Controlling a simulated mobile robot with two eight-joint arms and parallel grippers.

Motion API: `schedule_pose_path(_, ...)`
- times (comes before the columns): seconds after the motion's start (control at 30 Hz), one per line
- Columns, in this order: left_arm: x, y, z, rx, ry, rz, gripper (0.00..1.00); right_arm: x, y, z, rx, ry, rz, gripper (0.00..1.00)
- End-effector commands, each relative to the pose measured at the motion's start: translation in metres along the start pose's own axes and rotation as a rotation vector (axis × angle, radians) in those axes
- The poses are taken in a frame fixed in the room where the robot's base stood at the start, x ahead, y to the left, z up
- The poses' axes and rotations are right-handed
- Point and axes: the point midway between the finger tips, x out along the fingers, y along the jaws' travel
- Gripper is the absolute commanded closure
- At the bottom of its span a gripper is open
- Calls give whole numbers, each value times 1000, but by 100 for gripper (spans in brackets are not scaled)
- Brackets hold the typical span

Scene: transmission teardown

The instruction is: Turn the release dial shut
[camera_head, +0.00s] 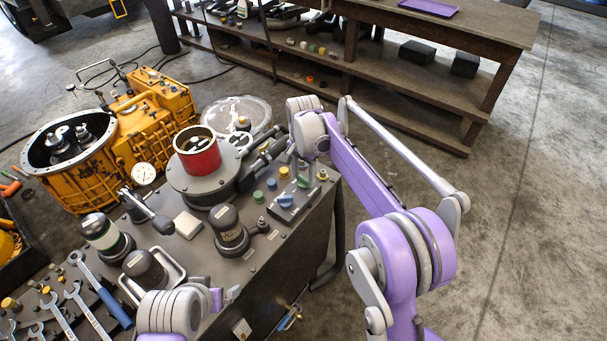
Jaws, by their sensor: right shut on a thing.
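My right gripper (256,163) is dark. It reaches left and down from the purple arm, beside the dark round fixture (204,190) on the bench. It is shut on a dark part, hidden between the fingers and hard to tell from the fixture. I cannot say for sure which part is the release dial. A blue knob (285,199) sits on a small grey panel just right of and below the gripper. My left arm's wrist shows at the bottom; a grey tip (232,293) sticks out beside it, and its jaws cannot be made out.
A red cylinder (197,152) stands on the fixture. Dark bottle-like parts (230,229), a metal tray (171,262) and wrenches (94,300) crowd the dark bench (262,262). A yellow gearbox housing (120,140) stands behind left. Open floor lies at right.

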Motion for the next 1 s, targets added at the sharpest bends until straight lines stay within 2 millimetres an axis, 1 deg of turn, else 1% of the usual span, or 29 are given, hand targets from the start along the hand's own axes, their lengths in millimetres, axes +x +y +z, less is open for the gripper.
schedule_pose_path(0.1,0,0,0,0,0,0,0,-1,0,0,2,0,-1,98)
schedule_pose_path(0.13,0,0,0,0,0,0,0,-1,0,0,2,0,-1,39)
schedule_pose_path(0.27,0,0,0,0,0,0,0,0,0,0,1,0,-1,16)
schedule_pose_path(0.3,0,0,0,0,0,0,0,0,0,0,1,0,0,12)
schedule_pose_path(0.57,0,0,0,0,0,0,0,-1,0,0,0,0,0,12)
schedule_pose_path(0.67,0,0,0,0,0,0,0,-6,0,0,0,0,0,12)
schedule_pose_path(0.77,-1,0,-1,0,1,0,0,-21,0,0,0,0,0,12)
schedule_pose_path(1.0,-5,0,-6,0,5,0,0,-71,0,0,0,1,-1,12)
